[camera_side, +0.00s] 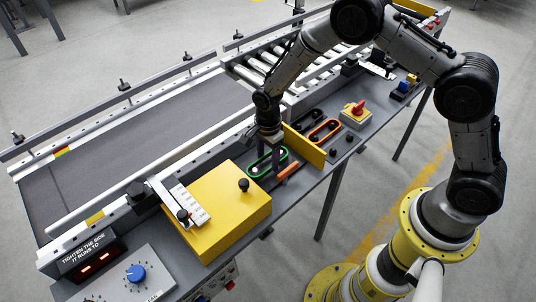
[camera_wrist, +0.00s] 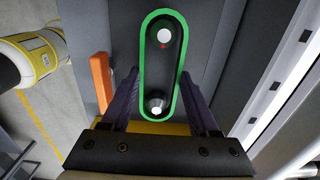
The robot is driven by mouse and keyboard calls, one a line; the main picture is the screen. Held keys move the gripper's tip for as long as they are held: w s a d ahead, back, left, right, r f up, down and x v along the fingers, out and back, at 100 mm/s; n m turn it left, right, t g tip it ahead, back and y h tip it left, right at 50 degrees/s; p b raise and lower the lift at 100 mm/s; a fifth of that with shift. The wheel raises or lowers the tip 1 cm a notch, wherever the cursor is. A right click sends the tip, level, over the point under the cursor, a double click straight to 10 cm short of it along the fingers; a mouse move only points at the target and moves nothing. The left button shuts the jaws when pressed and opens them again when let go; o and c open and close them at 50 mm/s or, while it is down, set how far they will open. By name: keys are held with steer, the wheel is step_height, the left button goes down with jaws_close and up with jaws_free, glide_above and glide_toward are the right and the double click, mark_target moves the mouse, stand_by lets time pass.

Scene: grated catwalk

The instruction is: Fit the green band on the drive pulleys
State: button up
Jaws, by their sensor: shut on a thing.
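The green band (camera_wrist: 146,65) is a long upright loop in the wrist view. It surrounds two round, white-topped drive pulleys, an upper one (camera_wrist: 165,36) with a red dot beside it and a lower one (camera_wrist: 157,103). I cannot tell whether the band sits down in their grooves. In the side view the green band (camera_side: 282,155) lies on the grey deck beside the conveyor, partly hidden by my gripper (camera_side: 266,150). My gripper's dark fingers (camera_wrist: 162,100) flank the band's lower half, one on each side, and are shut on it.
An orange bar (camera_side: 288,172) lies beside the green band. A yellow upright plate (camera_side: 303,146) separates it from an orange loop (camera_side: 324,130). A yellow cover (camera_side: 222,210) stands left, and a red knob (camera_side: 357,107) right. The conveyor belt (camera_side: 130,135) runs behind.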

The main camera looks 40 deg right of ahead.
steer(key=shift+f, duration=0.45)
steer(key=o, duration=1.4)
steer(key=shift+o, duration=0.4)
step_height(320, 180, up, 8)
stand_by(0.4)
